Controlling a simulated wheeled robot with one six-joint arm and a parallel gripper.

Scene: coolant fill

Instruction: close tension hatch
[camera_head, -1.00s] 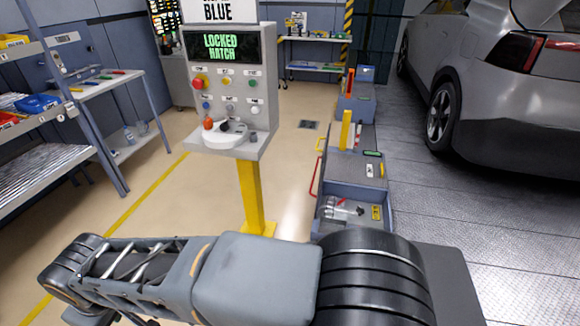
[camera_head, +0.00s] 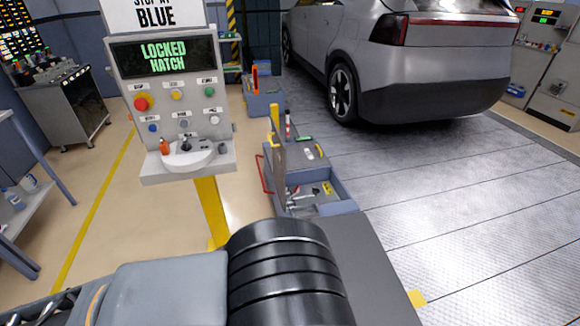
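No part that I can name for sure as the tension hatch shows. A grey control console (camera_head: 228,135) stands on a yellow post (camera_head: 211,212) left of centre. My arm crosses the bottom; my gripper is out of view.
A sign (camera_head: 155,15) above the console reads "BLUE" on its lower line. A blue-grey tool cart (camera_head: 345,192) with an open tray stands right of the console. A grey car (camera_head: 440,80) is behind right. Metal flooring (camera_head: 470,210) at right is largely clear.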

